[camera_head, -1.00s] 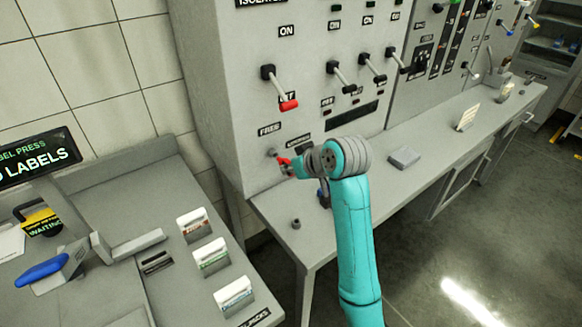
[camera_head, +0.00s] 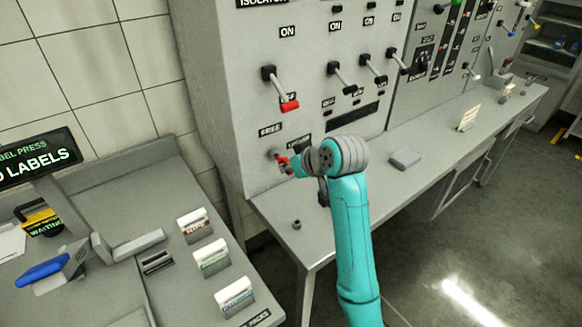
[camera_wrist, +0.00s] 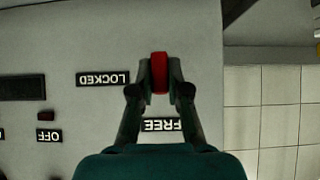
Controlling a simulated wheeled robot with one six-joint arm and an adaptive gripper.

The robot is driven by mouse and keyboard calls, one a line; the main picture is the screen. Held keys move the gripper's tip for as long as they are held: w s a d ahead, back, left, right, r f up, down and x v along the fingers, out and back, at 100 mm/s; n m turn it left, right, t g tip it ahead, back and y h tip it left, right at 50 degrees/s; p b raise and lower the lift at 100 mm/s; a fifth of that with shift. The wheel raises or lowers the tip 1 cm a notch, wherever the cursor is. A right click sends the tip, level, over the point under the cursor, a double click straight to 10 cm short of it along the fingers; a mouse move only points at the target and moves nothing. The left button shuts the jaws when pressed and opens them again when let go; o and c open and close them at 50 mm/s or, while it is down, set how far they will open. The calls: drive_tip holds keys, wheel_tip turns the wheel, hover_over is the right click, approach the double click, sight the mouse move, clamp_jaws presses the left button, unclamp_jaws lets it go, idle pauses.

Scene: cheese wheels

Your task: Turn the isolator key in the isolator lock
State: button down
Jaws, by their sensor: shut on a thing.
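The red isolator key (camera_head: 282,160) sits at the isolator lock (camera_head: 273,154), low on the grey panel between the FREE label (camera_head: 270,130) and the partly covered LOCKED label. In the wrist view, the red key (camera_wrist: 159,72) stands upright in the picture between both fingertips. My gripper (camera_wrist: 160,78) is shut on it; it also shows in the head view (camera_head: 288,164). The wrist view shows the LOCKED label (camera_wrist: 103,78) left of the fingers and the FREE label (camera_wrist: 162,125) between them. The lock face is hidden behind the key and fingers.
A red-tipped isolator lever (camera_head: 282,88) hangs above the lock, its tip at the OFF label. More levers line the panel to the right. A bench (camera_head: 340,212) runs below with a small dark knob (camera_head: 296,224) and a grey block (camera_head: 405,158). A label desk stands left.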

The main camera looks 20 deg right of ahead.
drive_tip(key=shift+w+a, duration=0.2)
drive_tip(key=shift+w, duration=0.35)
drive_tip(key=shift+w+a, duration=0.15)
drive_tip(key=shift+w, duration=0.35)
drive_tip(key=c, duration=1.1)
unclamp_jaws()
drive_tip(key=shift+o, duration=0.2)
drive_tip(key=v, duration=1.2)
